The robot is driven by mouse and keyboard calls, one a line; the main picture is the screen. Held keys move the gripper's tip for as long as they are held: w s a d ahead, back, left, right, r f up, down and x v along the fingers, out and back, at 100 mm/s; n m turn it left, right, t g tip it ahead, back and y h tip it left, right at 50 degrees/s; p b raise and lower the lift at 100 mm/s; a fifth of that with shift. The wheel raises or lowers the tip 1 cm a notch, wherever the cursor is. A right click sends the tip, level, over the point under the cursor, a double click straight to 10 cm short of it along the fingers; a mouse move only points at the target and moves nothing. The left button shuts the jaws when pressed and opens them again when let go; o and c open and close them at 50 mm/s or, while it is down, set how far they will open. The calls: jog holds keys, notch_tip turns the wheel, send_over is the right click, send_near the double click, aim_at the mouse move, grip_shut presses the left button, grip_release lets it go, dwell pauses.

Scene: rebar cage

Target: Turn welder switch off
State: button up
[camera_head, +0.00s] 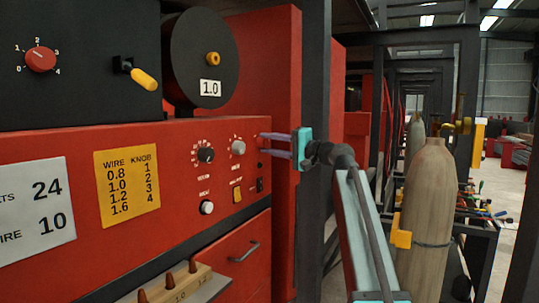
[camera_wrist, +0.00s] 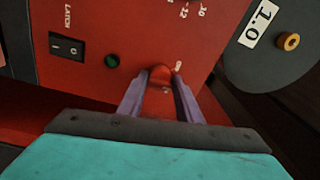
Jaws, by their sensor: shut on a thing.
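My gripper (camera_head: 267,145) has its purple fingers at the upper right of the red welder panel (camera_head: 85,145). In the wrist view the fingers are shut on a small red switch (camera_wrist: 161,75) with a rounded end. Small lettering that seems to read "ON" is beside it. The switch's lower part is partly hidden between the fingers, and I cannot tell its position. The rocker (camera_head: 260,184) also shows below my gripper in the head view.
A silver knob (camera_head: 238,147) and a black knob (camera_head: 206,154) are close left of my gripper. A dark wire spool (camera_head: 205,40) marked 1.0 is above. A dark post (camera_head: 316,70) stands right of the panel. A tan gas cylinder (camera_head: 427,210) is further right.

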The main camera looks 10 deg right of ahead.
jog(key=n+b, duration=0.6)
jog(key=b, duration=0.1)
jog(key=n+g+y+b, duration=0.1)
jog(key=n+b, duration=0.2)
jog(key=shift+w+f+n, duration=0.1)
jog(key=shift+f+n, duration=0.2)
jog(key=shift+d+r+b, duration=0.1)
jog(key=shift+b, duration=0.2)
jog(key=o, duration=1)
jog(key=shift+r, duration=0.1)
jog(key=v, duration=1.3)
jog(key=shift+s+d, duration=0.3)
